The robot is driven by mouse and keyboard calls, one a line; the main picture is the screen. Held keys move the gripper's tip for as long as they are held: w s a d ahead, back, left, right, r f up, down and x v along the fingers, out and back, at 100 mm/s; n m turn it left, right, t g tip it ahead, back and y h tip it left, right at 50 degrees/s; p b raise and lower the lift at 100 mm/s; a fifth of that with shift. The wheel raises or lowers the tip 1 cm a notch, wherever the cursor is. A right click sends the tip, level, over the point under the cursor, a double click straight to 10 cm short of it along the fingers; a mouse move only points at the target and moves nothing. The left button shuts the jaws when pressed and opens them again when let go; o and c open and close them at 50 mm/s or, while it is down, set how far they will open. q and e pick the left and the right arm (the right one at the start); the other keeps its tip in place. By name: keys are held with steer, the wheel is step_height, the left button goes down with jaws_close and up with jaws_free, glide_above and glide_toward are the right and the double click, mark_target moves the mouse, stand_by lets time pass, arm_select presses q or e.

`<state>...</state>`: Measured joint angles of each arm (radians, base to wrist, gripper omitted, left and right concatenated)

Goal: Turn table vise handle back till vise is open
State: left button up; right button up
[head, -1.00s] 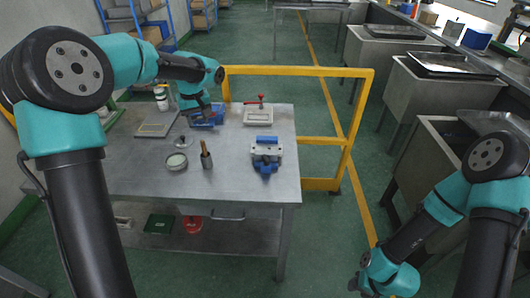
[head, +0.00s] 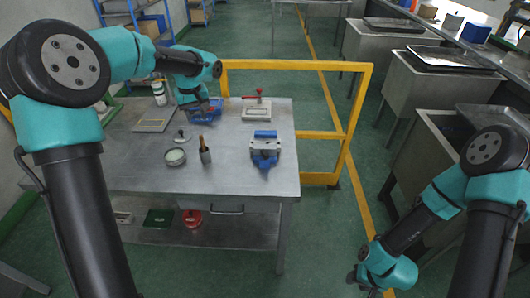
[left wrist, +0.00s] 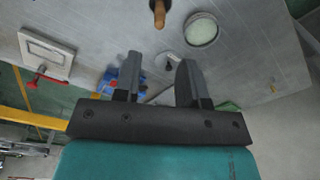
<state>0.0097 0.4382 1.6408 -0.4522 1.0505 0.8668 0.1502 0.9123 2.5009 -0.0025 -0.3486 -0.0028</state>
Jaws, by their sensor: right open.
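The table vise (head: 265,152), grey-white jaws on a blue body, stands near the right front part of the metal table, with a blue block (head: 265,134) at its top rear. Its handle cannot be made out clearly. A second blue item (head: 206,113) lies at the back, partly hidden by my left gripper (head: 205,104); it also shows in the left wrist view (left wrist: 113,80). My left gripper's two fingers are apart and empty in the left wrist view (left wrist: 160,78). My right gripper (head: 366,284) is open, low and off the table.
A white clamp plate with a red lever (head: 257,110) sits behind the vise. A round dish (head: 175,157), a brown-handled tool in a dark holder (head: 205,152) and a flat square scale (head: 154,121) are on the table (head: 235,180). A yellow rail (head: 300,65) stands behind.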

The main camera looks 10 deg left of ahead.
arm_select(q)
steer(key=shift+d, duration=0.1)
steer(key=shift+c, duration=0.7)
steer(key=shift+w+d+r+m, duration=0.1)
steer(key=shift+w+d+m, duration=0.15)
steer(key=shift+d+m, duration=0.55)
step_height(320, 180, up, 2)
steer(key=m, duration=3.4)
glide_above(265, 152)
steer(key=shift+r+g, duration=0.2)
steer(key=shift+g, duration=0.1)
step_height(265, 152, down, 17)
steer(key=shift+f, duration=0.2)
